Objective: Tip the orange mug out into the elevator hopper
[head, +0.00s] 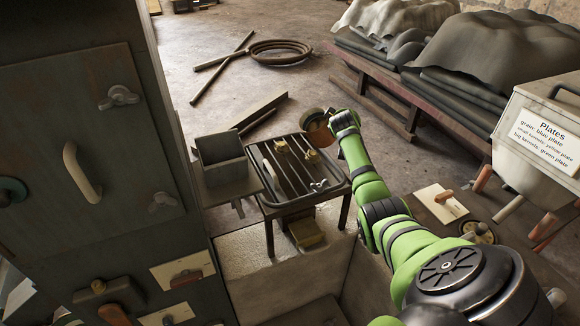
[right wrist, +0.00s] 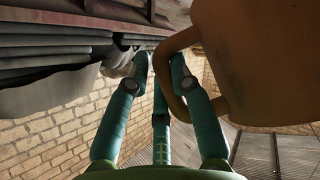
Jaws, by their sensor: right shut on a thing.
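The orange mug (head: 319,132) is held up beyond the far right corner of the slatted metal stand. My right gripper (head: 334,117) is shut on its handle (right wrist: 172,95), which shows between the fingers in the right wrist view; the mug body (right wrist: 265,65) fills the upper right there. The mug's contents cannot be made out. A square, open-topped grey box (head: 222,160), which looks like the elevator hopper, stands against the tall dark cabinet, left of the stand. The mug is well to its right, apart from it. My left gripper is not in view.
The slatted stand (head: 272,205) lies between box and mug, with small brass pieces and a wing nut on top. The dark cabinet (head: 110,140) blocks the left. A labelled white bin (head: 550,130) stands right. Covered stacks (head: 470,60) lie behind; open floor is at back left.

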